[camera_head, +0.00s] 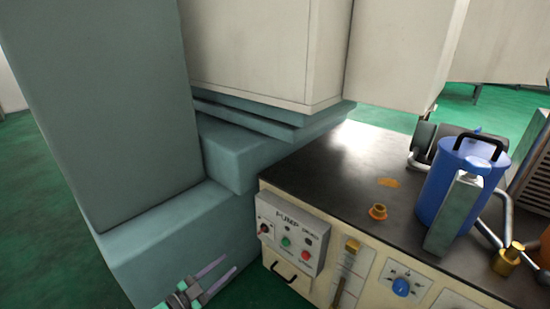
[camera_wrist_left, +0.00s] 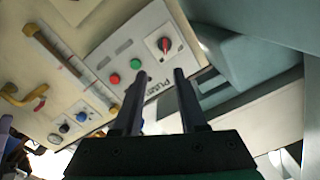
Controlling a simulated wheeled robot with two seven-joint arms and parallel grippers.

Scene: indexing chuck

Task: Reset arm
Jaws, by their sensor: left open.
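My left gripper (camera_head: 221,277) is at the bottom of the head view, in front of the teal machine base and left of the pump panel. Its two fingers are apart with nothing between them. In the left wrist view the gripper (camera_wrist_left: 154,77) also shows open and empty, its dark fingers pointing toward the pump control panel (camera_wrist_left: 135,68). The panel (camera_head: 291,232) carries a dark red knob, a green button and a red button. The fingers appear apart from the panel. My right gripper is not in view.
A black-topped bench (camera_head: 345,180) holds a blue cylinder (camera_head: 455,185) with a black handle, a small orange fitting (camera_head: 377,211) and a brass fitting (camera_head: 508,258). A large teal and cream machine (camera_head: 110,100) stands at left. Green floor (camera_head: 262,290) shows beside the gripper.

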